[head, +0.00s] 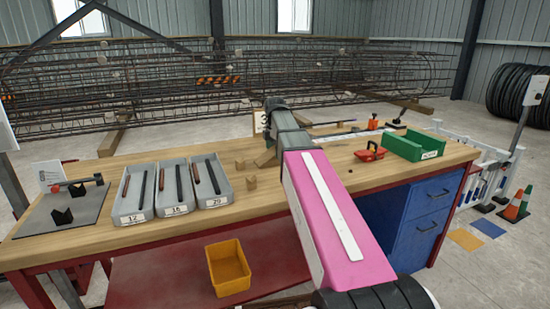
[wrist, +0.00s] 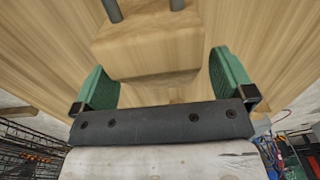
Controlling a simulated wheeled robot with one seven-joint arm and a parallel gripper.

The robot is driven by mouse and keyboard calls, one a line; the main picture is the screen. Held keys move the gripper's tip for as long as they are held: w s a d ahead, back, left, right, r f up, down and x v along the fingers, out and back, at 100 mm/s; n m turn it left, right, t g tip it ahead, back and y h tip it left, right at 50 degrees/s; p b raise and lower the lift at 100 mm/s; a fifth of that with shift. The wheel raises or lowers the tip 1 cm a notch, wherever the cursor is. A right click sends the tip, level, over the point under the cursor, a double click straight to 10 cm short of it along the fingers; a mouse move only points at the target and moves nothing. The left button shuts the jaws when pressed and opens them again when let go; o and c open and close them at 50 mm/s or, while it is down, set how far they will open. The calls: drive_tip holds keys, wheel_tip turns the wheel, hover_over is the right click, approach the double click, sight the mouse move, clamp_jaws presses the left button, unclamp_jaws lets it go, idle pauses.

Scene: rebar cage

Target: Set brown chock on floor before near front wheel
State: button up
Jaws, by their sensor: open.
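In the wrist view my gripper (wrist: 165,88) is open, with green pads on its two fingers. A light-brown wooden block (wrist: 145,42) with two grey rods at its top edge lies ahead, between and beyond the fingers. I cannot tell whether it is the brown chock or whether a finger touches it. In the head view my arm reaches over the bench and hides the gripper. Small wooden blocks (head: 251,183) stand on the bench left of the arm, and a wooden piece (head: 266,158) shows beside it. No front wheel can be made out.
Three grey trays with bars (head: 129,217) and a dark plate (head: 60,212) are on the left of the workbench (head: 110,238). A green bin (head: 416,146) and a red tool (head: 370,153) are on the right. A yellow bin (head: 228,268) sits below. Rebar cages fill the back.

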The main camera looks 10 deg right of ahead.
drive_tip(key=shift+f, duration=1.4)
drive_tip(key=c, duration=1.1)
drive_tip(key=shift+r, duration=0.15)
